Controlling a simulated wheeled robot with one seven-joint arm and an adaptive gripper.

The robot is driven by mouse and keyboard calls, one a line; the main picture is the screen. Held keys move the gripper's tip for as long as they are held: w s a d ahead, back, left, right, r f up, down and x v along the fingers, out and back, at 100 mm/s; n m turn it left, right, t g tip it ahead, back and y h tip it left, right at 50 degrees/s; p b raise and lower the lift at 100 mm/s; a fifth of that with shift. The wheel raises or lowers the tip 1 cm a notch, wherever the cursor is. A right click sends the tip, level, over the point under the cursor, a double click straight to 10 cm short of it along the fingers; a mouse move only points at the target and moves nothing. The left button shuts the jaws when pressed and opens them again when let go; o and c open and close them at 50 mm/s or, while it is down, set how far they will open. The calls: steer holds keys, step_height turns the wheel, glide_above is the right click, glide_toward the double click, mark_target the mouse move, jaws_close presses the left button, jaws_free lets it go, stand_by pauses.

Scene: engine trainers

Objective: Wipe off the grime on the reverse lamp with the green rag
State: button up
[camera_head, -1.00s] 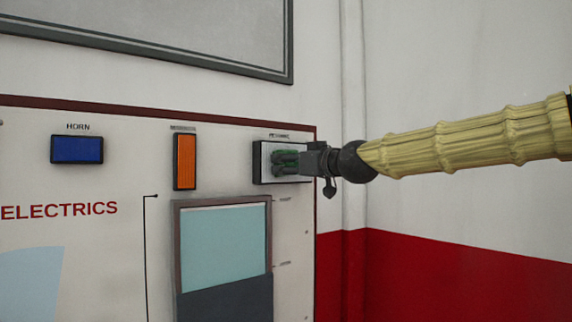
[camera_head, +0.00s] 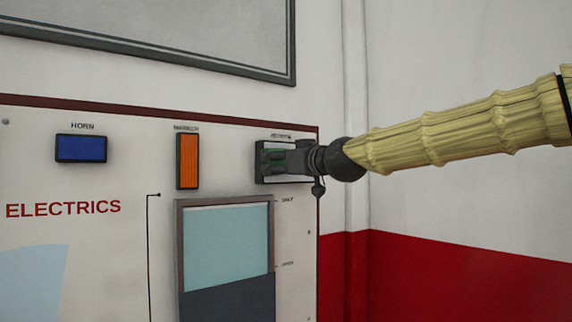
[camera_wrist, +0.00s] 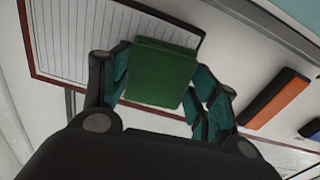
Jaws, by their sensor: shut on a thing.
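The reverse lamp (camera_head: 262,176) is a pale rectangle in a dark frame at the upper right of the electrics board. In the wrist view the lamp (camera_wrist: 85,35) shows as a white ribbed lens. My gripper (camera_head: 275,160) is in front of the lamp and covers much of it. No grime is clear on the visible lens.
An orange lamp (camera_head: 188,161) and a blue horn lamp (camera_head: 80,149) are to the left on the board. A framed teal panel (camera_head: 226,245) is below. A grey-framed board (camera_head: 180,30) hangs above. The wall at right is free.

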steer(key=shift+s+f, duration=0.1)
steer(key=shift+f, duration=0.05)
steer(key=shift+s+d+b, duration=0.1)
steer(key=shift+s+b, duration=0.25)
steer(key=shift+b, duration=0.05)
steer(key=shift+b+v, duration=0.3)
steer(key=shift+v, duration=0.9)
steer(key=shift+b+v, duration=0.4)
steer(key=shift+v, duration=0.8)
steer(key=shift+d, duration=0.1)
steer(key=shift+b+v, duration=0.55)
steer(key=shift+v, duration=0.95)
